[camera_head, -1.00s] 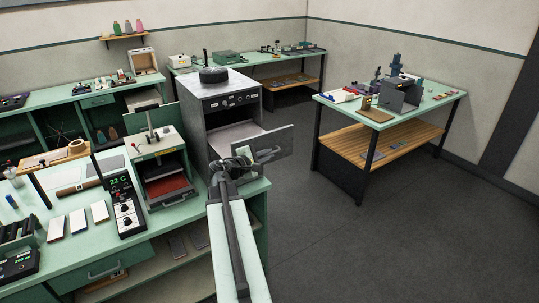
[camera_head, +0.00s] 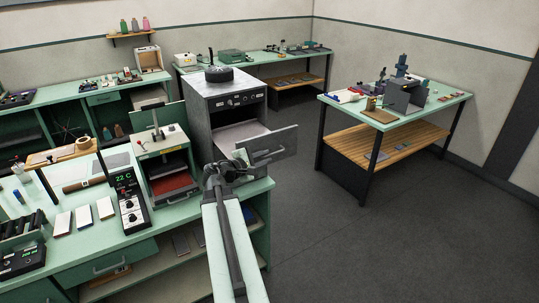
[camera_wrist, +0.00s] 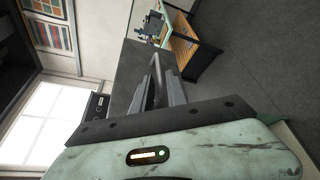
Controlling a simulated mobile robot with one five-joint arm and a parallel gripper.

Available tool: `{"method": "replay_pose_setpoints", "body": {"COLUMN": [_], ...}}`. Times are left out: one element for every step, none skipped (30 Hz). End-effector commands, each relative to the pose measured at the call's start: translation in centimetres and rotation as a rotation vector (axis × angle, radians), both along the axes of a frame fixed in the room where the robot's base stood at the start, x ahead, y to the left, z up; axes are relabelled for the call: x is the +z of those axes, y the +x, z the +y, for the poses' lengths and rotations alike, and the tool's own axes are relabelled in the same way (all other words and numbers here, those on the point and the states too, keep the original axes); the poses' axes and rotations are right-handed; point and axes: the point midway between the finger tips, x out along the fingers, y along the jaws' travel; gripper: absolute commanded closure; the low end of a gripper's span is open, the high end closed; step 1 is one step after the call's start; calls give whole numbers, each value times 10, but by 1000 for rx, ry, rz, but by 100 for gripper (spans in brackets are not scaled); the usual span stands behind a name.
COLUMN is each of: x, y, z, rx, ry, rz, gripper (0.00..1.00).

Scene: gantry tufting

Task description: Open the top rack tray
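A grey metal cabinet (camera_head: 190,113) stands on the green bench, with control knobs above an open front. A grey panel with a bar handle (camera_head: 268,152) stands out at its lower right; whether it is a tray front or a door I cannot tell. A light flat surface (camera_head: 238,134) shows inside the opening. My gripper (camera_head: 228,166) is just in front of and left of the panel. Contact with the handle is unclear.
A small press-like unit with a red bed (camera_head: 172,183) and a black controller (camera_head: 130,203) stand left of the cabinet. A separate table (camera_head: 440,106) with wooden shelf is at the right. The dark floor (camera_head: 340,240) in front is clear.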

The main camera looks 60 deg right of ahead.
Motion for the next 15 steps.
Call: {"method": "replay_pose_setpoints", "body": {"x": [5, 6, 7, 8, 8, 8, 9, 9, 9, 9, 9, 8, 8, 8, 8], "y": [1, 3, 4, 5, 6, 7, 8, 8, 9, 9, 9, 9, 9, 9, 9], "z": [12, 17, 23, 27, 30, 34, 36, 37, 38, 38, 38, 38, 38, 38, 38], "rx": [2, 2, 2, 2, 2, 1, 1, 1, 1, 1, 0, 0, -1, -1, -1], "ry": [0, 0, 0, 0, 0, 0, 0, 0, 0, 0, 0, 0, 1, 1, 1], "rz": [-1, -1, -1, -1, -1, 0, 0, 0, -1, -1, -1, -1, -1, -1, -1], "gripper": [82, 82, 82, 82, 82, 82, 82, 82, 82, 82, 82, 82, 82, 82, 82]}}
